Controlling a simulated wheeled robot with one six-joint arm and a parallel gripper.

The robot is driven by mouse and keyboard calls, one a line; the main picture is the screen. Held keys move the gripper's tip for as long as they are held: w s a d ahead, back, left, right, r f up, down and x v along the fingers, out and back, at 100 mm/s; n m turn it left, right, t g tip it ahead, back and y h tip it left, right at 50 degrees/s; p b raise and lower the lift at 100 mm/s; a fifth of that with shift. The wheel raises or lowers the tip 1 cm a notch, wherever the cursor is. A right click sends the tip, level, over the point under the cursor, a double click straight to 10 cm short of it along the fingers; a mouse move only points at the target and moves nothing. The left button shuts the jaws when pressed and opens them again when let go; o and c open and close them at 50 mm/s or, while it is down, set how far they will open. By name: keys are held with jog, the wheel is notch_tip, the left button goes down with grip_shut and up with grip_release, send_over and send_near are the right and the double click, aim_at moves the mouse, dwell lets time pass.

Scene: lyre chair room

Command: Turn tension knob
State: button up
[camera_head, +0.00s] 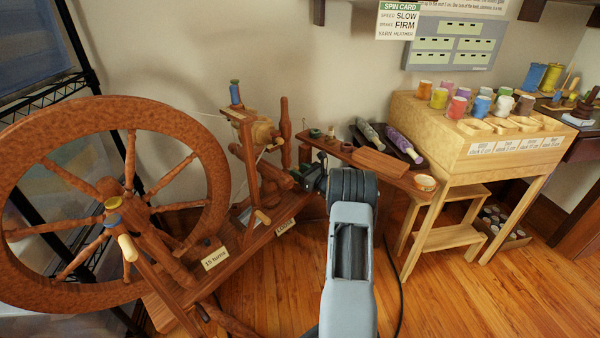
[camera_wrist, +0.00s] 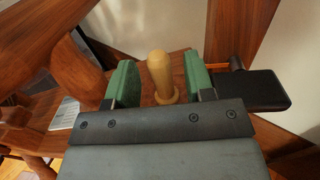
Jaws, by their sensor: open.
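A spinning wheel (camera_head: 215,185) of reddish wood stands at the left in the head view. In the wrist view a pale, rounded wooden knob (camera_wrist: 160,72) stands upright between the two green fingers of my gripper (camera_wrist: 158,88). The fingers are open, one on each side, with gaps visible between them and the knob. In the head view my gripper (camera_head: 313,176) is at the right end of the wheel's frame; I cannot make out the knob between its fingers there.
Small labels reading "15 turns" (camera_head: 215,257) and, less clearly, another (camera_head: 286,227) lie on the base. A narrow wooden shelf (camera_head: 372,160) with bobbins is close right of my gripper. A thread cabinet (camera_head: 455,150) stands further right. A spin card (camera_head: 398,20) hangs above.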

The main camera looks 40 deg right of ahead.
jog(key=p+v, duration=0.4)
jog(key=v, duration=0.9)
jog(key=shift+s, duration=0.4)
jog(key=shift+p, duration=0.3)
jog(key=w+a+m+h+p, duration=0.1)
jog(key=a+m+h+p, duration=0.3)
jog(key=a+h, duration=0.25)
jog(key=shift+m+h, duration=0.3)
jog(key=shift+h, duration=0.05)
jog(key=w+d+b, duration=0.1)
jog(key=w, duration=0.3)
jog(key=w+b, duration=0.1)
jog(key=w, duration=0.4)
jog(key=w+d+b, duration=0.1)
jog(key=w, duration=0.3)
jog(key=shift+w+d+f, duration=0.2)
jog(key=shift+d+f, duration=0.05)
jog(key=shift+d, duration=0.05)
